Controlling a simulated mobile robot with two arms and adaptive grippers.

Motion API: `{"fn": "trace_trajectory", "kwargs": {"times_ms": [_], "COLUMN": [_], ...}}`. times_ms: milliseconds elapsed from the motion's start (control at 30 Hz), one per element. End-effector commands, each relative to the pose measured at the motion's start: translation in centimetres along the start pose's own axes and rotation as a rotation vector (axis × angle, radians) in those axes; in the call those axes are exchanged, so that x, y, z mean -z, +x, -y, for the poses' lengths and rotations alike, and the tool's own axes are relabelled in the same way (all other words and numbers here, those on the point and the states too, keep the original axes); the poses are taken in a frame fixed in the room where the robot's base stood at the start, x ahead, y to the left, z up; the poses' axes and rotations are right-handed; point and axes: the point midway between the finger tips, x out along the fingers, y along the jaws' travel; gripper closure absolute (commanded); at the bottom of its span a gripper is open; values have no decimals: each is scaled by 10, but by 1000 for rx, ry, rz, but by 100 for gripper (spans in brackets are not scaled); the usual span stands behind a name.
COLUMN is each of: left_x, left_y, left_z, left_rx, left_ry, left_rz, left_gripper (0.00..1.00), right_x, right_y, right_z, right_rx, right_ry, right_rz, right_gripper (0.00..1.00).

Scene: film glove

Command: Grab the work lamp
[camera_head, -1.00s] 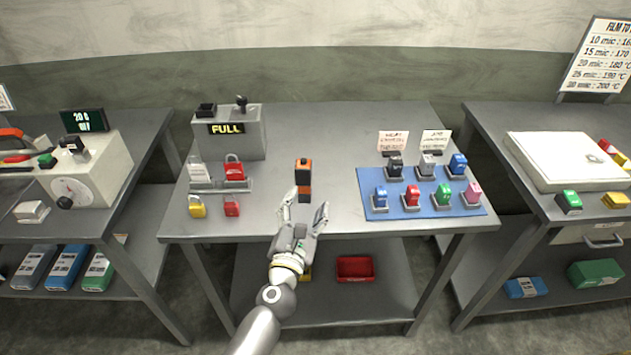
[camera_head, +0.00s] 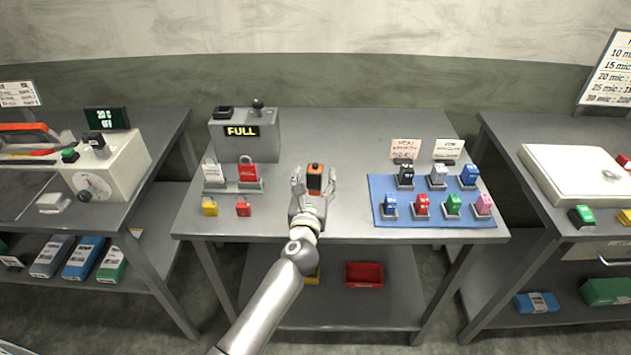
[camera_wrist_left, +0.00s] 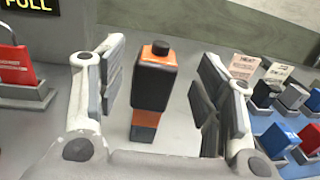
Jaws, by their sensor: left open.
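The work lamp, an upright orange and black block (camera_head: 315,178), stands on the middle table. In the left wrist view the lamp (camera_wrist_left: 154,85) has a dark knob on top and stands between my fingers, with a gap on either side. My left gripper (camera_head: 314,182) is open around the lamp; its two fingers also flank it in the left wrist view (camera_wrist_left: 155,95). The lamp's lower part is partly hidden by the gripper in the head view. My right gripper is not in view.
A grey box reading FULL (camera_head: 245,140) and red and yellow padlocks (camera_head: 210,208) stand left of the lamp. A blue mat (camera_head: 400,220) with several coloured blocks lies to the right. The table behind the lamp is clear.

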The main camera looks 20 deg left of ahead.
Motion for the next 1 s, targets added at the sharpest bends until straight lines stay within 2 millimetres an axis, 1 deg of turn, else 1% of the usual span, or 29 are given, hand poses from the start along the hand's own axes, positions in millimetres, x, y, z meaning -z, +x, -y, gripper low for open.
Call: {"fn": "trace_trajectory", "kwargs": {"times_ms": [33,100,233,367,567,900,1000], "left_x": [-4,-4,-1,-2,-1,-1,-2], "left_y": [9,18,31,36,36,35,36], "left_z": [-2,-3,-3,-3,-3,-3,-3], "left_rx": [-1,0,1,1,1,0,1], "left_ry": [4,4,2,0,1,1,1], "left_rz": [2,2,0,1,0,0,2], "left_gripper": [39,39,39,39,39,83,94], "right_x": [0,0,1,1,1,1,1], "right_y": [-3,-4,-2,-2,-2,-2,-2], "right_z": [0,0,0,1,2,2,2], "right_rx": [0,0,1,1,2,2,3], "right_ry": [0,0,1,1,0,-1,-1], "right_rz": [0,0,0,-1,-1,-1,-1], "right_gripper": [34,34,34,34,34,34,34]}}
